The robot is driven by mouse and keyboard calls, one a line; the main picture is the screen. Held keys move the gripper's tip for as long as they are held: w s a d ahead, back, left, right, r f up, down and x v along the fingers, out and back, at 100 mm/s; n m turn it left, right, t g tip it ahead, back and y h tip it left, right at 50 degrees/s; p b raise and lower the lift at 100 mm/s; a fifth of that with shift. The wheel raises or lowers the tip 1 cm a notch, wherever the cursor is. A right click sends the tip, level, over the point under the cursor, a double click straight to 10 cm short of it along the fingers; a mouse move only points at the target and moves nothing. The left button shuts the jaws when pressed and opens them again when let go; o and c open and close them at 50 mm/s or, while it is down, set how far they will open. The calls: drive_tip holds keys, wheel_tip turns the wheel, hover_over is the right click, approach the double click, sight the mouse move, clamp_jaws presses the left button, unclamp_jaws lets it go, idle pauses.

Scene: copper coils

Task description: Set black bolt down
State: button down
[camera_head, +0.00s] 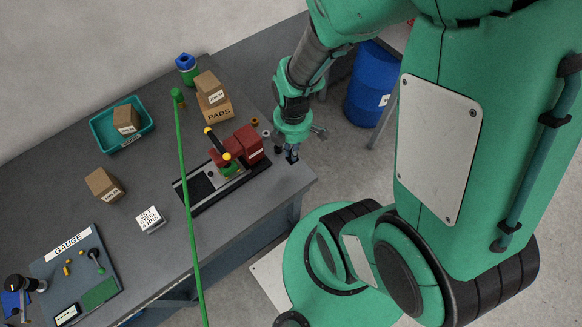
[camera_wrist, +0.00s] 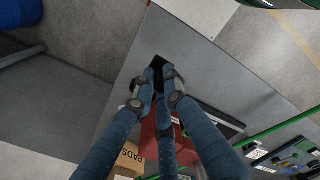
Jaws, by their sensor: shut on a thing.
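My gripper (camera_head: 291,150) points down over the right end of the grey workbench (camera_head: 270,198), near its corner. Its blue-grey fingers also show in the wrist view (camera_wrist: 157,85), closed together around a dark thing. That thing is the black bolt (camera_wrist: 158,62), mostly hidden by the fingers, with a dark part showing at the fingertips. In the head view the black bolt (camera_head: 292,159) is a small dark spot below the fingers, at the bench surface or just above it. I cannot tell whether it touches the bench.
A red vise (camera_head: 249,145) on a dark plate stands just left of my gripper. Cardboard boxes (camera_head: 215,108), a teal tray (camera_head: 105,137) and a gauge board (camera_head: 50,262) lie farther left. A green hose (camera_head: 187,200) crosses the bench. The bench corner is bare.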

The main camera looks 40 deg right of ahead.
drive_tip(key=shift+f+b, duration=0.5)
drive_tip(key=shift+f, duration=1.5)
drive_tip(key=shift+f+b, duration=0.45)
drive_tip(key=shift+f, duration=1.5)
drive_tip(key=shift+f, duration=0.15)
drive_tip(key=c, duration=1.8)
unclamp_jaws()
wheel_tip(320, 180, up, 12)
drive_tip(key=p, duration=0.2)
drive_tip(key=shift+p, duration=0.4)
